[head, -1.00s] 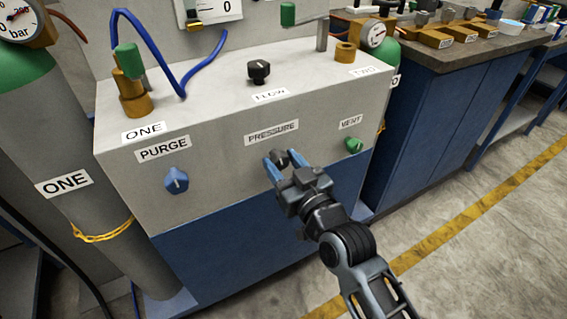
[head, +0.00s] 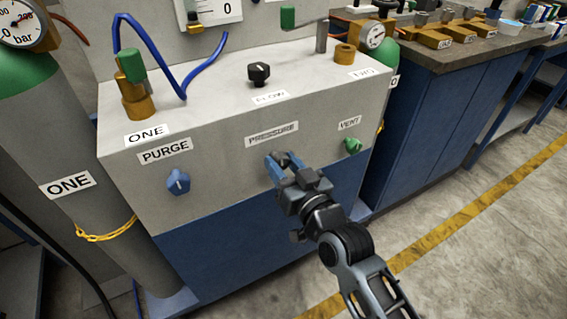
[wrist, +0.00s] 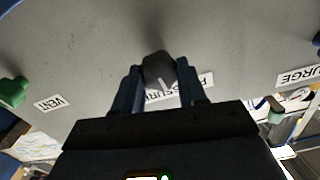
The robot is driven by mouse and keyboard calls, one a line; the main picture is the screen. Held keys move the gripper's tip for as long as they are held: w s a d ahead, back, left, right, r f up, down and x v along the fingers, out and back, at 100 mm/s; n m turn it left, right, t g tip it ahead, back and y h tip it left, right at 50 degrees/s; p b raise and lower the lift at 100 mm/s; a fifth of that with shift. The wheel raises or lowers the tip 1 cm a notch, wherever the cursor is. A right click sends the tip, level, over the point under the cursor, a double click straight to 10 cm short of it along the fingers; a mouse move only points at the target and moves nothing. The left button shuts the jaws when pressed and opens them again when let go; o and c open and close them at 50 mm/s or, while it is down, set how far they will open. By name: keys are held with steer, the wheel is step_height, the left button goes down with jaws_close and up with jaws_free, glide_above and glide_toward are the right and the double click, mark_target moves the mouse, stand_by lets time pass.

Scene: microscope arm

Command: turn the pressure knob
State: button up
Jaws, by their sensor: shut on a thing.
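The pressure knob (head: 283,158) is a dark knob on the front face of the grey cabinet, just under the PRESSURE label (head: 272,134). My gripper (head: 281,164) has its blue fingers on both sides of the knob and is shut on it. In the wrist view the dark knob (wrist: 158,71) sits between the two fingers, with a pale pointer line on its face. The fingers hide the knob's sides, and the label behind it is partly covered.
A blue PURGE knob (head: 177,182) is to the left and a green VENT knob (head: 352,146) is to the right on the same face. A black FLOW knob (head: 259,74) stands on top. A grey cylinder (head: 62,190) stands at the left. The floor at right is clear.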

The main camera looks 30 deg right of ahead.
steer(key=o, duration=1.1)
steer(key=shift+c, duration=0.2)
steer(key=shift+s, duration=0.55)
steer(key=s, duration=0.6)
steer(key=shift+s, duration=0.4)
steer(key=s+r+g+p, duration=0.1)
steer(key=s+r+p, duration=0.2)
steer(key=s, duration=0.7)
steer(key=s+r+n+g+p, duration=0.1)
steer(key=s+r+p, duration=0.3)
steer(key=s, duration=0.7)
steer(key=s+r+n+g+p, duration=0.1)
steer(key=s+r+p, duration=0.2)
steer(key=s+r, duration=0.4)
steer(key=s, duration=0.4)
